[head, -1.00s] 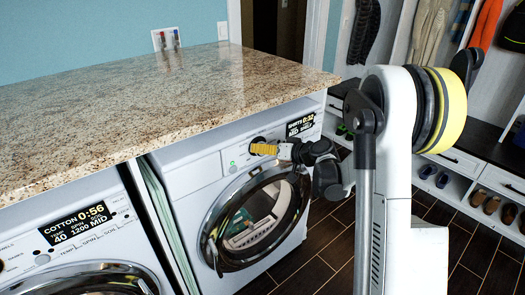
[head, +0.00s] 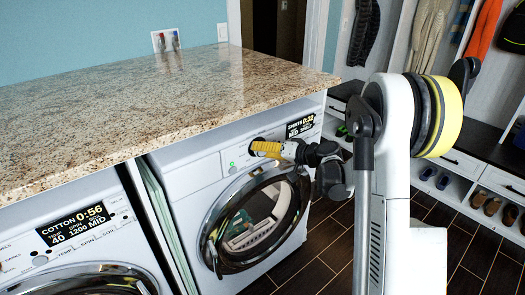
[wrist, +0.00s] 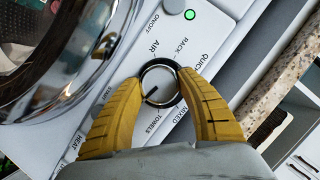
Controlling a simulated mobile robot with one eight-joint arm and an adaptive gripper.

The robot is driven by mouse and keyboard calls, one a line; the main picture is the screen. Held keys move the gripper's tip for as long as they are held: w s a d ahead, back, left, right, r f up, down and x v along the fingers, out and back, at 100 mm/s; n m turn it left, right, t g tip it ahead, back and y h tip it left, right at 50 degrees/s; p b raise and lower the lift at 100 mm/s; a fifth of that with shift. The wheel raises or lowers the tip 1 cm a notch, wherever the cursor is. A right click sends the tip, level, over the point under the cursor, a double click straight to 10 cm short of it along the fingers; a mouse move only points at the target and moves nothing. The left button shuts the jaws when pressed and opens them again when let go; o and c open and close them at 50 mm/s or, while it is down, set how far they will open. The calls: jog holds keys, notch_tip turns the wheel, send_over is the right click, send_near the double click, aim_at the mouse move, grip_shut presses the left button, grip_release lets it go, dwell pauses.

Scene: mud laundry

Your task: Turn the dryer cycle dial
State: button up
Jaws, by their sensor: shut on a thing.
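The dryer cycle dial (wrist: 159,82) is a round silver knob with a dark pointer line, in the middle of the wrist view. Printed labels such as AIR, TOWELS and MIXED ring it. The yellow fingers of my gripper (wrist: 162,84) are shut on it, one on each side. In the head view my gripper (head: 265,148) is at the top front panel of the right-hand white machine, the dryer (head: 190,181), and mostly hides the dial. A green light (wrist: 190,14) is lit near the dial.
The dryer's round glass door (head: 215,255) is below my gripper. A granite counter (head: 150,105) overhangs the machines. A second machine (head: 100,255) stands at left. Shoe cubbies (head: 465,185) line the right, with open dark floor between.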

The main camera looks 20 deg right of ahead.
jog(key=o, duration=1.2)
jog(key=shift+a, duration=0.1)
jog(key=v, duration=1.2)
